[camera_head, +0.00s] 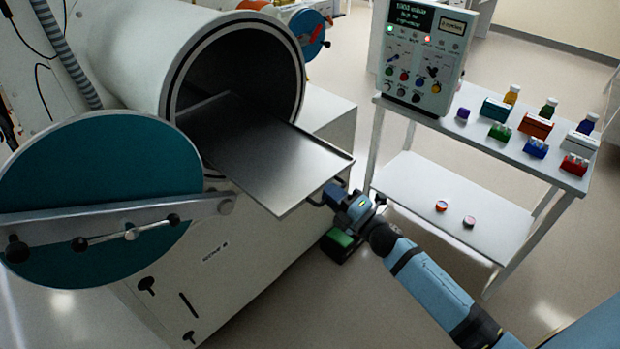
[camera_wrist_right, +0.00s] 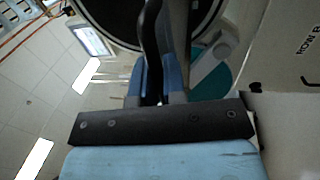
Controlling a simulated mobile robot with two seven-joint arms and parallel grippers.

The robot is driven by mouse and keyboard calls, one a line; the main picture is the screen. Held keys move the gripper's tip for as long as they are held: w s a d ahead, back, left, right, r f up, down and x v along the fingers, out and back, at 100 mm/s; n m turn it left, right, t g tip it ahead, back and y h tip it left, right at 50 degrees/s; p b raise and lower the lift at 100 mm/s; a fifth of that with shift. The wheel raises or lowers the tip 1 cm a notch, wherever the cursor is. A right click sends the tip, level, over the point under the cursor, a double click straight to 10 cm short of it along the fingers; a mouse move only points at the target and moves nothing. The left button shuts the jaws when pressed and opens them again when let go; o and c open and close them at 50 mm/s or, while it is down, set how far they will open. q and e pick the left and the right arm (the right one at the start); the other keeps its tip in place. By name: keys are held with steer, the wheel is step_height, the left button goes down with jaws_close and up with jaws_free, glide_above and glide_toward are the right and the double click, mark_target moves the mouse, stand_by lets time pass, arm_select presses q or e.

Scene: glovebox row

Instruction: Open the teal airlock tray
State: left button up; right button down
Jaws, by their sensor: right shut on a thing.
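The metal airlock tray (camera_head: 265,155) sticks well out of the round airlock chamber (camera_head: 235,62) in the head view. The teal round door (camera_head: 95,165) stands swung open to the left of the chamber. My right gripper (camera_head: 330,194) is at the tray's front edge, shut on its dark handle (camera_head: 314,203). In the right wrist view the fingers (camera_wrist_right: 158,85) close around a dark bar, with the dark chamber mouth behind. My left gripper is not in view.
A white table (camera_head: 520,150) with bottles and coloured racks stands at the right, with a control panel (camera_head: 420,50) at its left end. Two small round items lie on its lower shelf (camera_head: 455,205). A green-topped box (camera_head: 342,240) is on the floor below the gripper.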

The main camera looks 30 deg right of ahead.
steer(key=r+v, duration=0.1)
steer(key=v, duration=0.8)
steer(key=shift+s+r, duration=0.25)
steer(key=c, duration=1.2)
jaws_free()
steer(key=shift+s+d, duration=0.1)
steer(key=shift+s, duration=0.1)
